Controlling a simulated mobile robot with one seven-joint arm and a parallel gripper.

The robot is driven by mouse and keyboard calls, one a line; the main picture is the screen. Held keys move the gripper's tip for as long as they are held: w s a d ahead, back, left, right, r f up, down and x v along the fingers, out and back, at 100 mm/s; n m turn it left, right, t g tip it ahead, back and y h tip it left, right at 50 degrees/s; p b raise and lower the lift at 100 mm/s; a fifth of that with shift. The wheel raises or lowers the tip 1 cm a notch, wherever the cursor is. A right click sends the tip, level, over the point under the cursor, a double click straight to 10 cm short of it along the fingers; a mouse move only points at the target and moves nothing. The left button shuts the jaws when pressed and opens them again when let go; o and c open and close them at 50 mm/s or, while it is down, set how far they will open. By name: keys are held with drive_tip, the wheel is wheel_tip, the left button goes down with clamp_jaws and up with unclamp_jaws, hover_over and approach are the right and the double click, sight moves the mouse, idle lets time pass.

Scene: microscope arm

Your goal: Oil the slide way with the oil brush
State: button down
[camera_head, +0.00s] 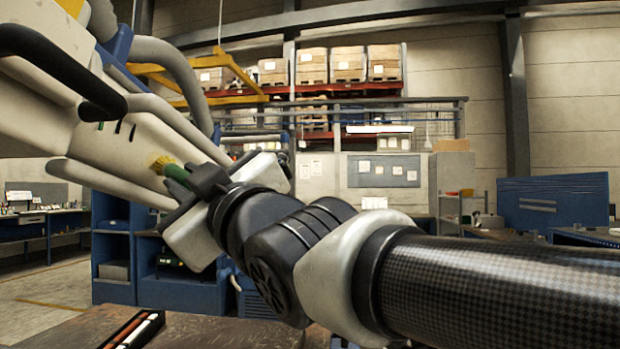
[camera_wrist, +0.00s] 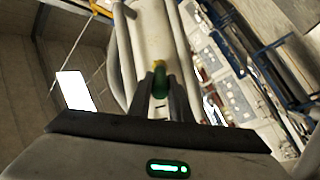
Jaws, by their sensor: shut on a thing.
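The oil brush (camera_head: 174,171) has a green handle and yellow bristles. My gripper (camera_head: 196,181) is shut on its handle, and the bristles point up and left in the head view. In the wrist view the green handle (camera_wrist: 160,84) shows between the two dark fingers, with the yellow bristles beyond. A large pale machine arm (camera_head: 120,146) with grey and black tubes fills the upper left of the head view. The bristles overlap its pale face; I cannot tell whether they touch it. I cannot pick out the slide way for certain.
A brown tabletop (camera_head: 215,330) with a dark tray (camera_head: 135,330) lies low in front. Blue cabinets (camera_head: 165,287) stand behind it. Shelves with boxes (camera_head: 347,64) are far back. Pale tubes (camera_head: 115,183) run close to the brush and my gripper.

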drive_tip(key=w+f+p, duration=0.2)
drive_tip(key=w, duration=0.6)
drive_tip(key=shift+w+d+f, duration=0.15)
drive_tip(key=shift+w+d, duration=0.15)
drive_tip(key=shift+w, duration=0.1)
idle(0.4)
drive_tip(key=s+d+f+b, duration=0.1)
drive_tip(key=d+f, duration=0.2)
drive_tip(key=d, duration=0.2)
drive_tip(key=shift+s+f, duration=0.15)
drive_tip(key=shift+f, duration=0.05)
drive_tip(key=shift+b, duration=0.3)
drive_tip(key=shift+s+d+f+b, duration=0.15)
drive_tip(key=shift+d+f, duration=0.25)
drive_tip(key=shift+d, duration=0.2)
drive_tip(key=shift+s+d+f+b, duration=0.15)
drive_tip(key=shift+d+f, duration=0.25)
drive_tip(key=shift+d, duration=0.15)
drive_tip(key=shift+a, duration=0.1)
drive_tip(key=w+a+r, duration=0.1)
drive_tip(key=a+r, duration=0.3)
drive_tip(key=a, duration=0.2)
drive_tip(key=shift+w+r+p, duration=0.2)
drive_tip(key=shift+w+p, duration=0.05)
drive_tip(key=shift+p, duration=0.15)
